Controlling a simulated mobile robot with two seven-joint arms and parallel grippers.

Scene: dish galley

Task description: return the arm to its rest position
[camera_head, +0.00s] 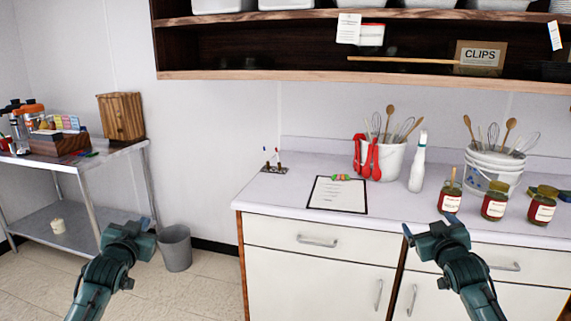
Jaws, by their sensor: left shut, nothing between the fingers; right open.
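My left gripper (143,226) is at the lower left of the head view, in front of the floor and the grey bin. It is shut and holds nothing. My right gripper (431,228) is at the lower right, in front of the white counter's front edge. It is open and empty. Both arms come up from the bottom edge, and neither gripper appears to touch anything.
The counter (270,207) holds a paper sheet (337,195), a white bucket of utensils (387,161), a white bottle (418,168) and labelled jars (494,206). A grey bin (176,250) stands left of it. A metal table (95,161) is far left. A wooden shelf (350,80) hangs above.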

